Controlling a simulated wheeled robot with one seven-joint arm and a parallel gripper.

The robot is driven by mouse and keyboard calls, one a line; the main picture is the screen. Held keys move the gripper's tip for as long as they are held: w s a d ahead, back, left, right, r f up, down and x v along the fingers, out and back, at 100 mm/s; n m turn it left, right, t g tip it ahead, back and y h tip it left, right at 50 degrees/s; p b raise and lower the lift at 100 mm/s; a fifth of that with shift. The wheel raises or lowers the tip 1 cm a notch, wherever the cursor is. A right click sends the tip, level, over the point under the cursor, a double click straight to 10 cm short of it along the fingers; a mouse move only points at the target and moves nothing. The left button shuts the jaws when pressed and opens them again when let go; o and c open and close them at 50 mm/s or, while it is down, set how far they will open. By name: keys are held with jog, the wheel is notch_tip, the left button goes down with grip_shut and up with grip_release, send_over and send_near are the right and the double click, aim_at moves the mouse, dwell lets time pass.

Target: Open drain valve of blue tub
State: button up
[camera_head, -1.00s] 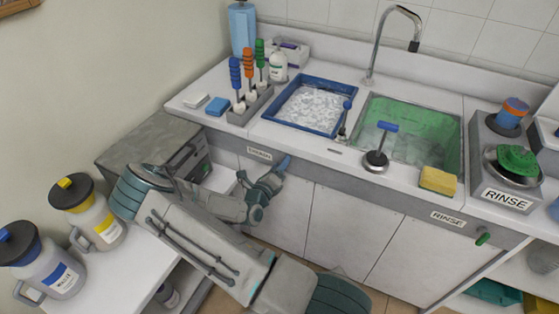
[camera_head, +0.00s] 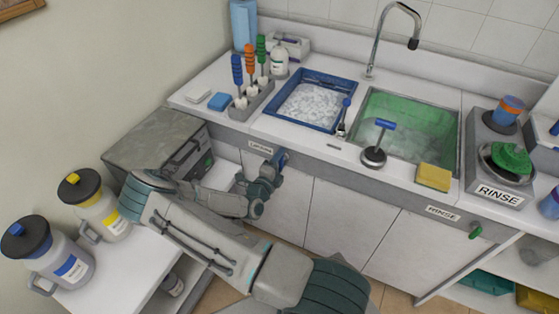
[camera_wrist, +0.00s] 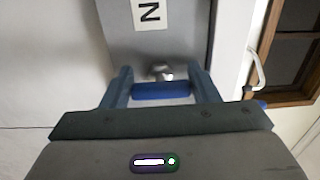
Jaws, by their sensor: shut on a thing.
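The blue tub (camera_head: 301,125) sits in the counter at the back, filled with whitish, foamy-looking contents. Its drain valve's blue handle (camera_head: 283,158) is on the counter's front face, beside a label. In the wrist view, the blue handle (camera_wrist: 161,91) lies crosswise between my fingers, with a metal stem (camera_wrist: 160,72) behind it. My gripper (camera_wrist: 160,84) is shut on this handle, one finger at each end. In the head view, my gripper (camera_head: 277,163) reaches the valve from the lower left and partly hides it.
A green rinse basin (camera_head: 420,105) is right of the tub, with its own green valve (camera_head: 475,231) below. A plunger-like tool (camera_head: 378,145) and a yellow sponge (camera_head: 433,177) lie on the front ledge. Two jugs (camera_head: 60,252) stand at the left.

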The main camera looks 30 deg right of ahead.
dwell(0.4)
jog(key=o, duration=1)
jog(key=b+v, duration=0.2)
jog(key=v, duration=1.2)
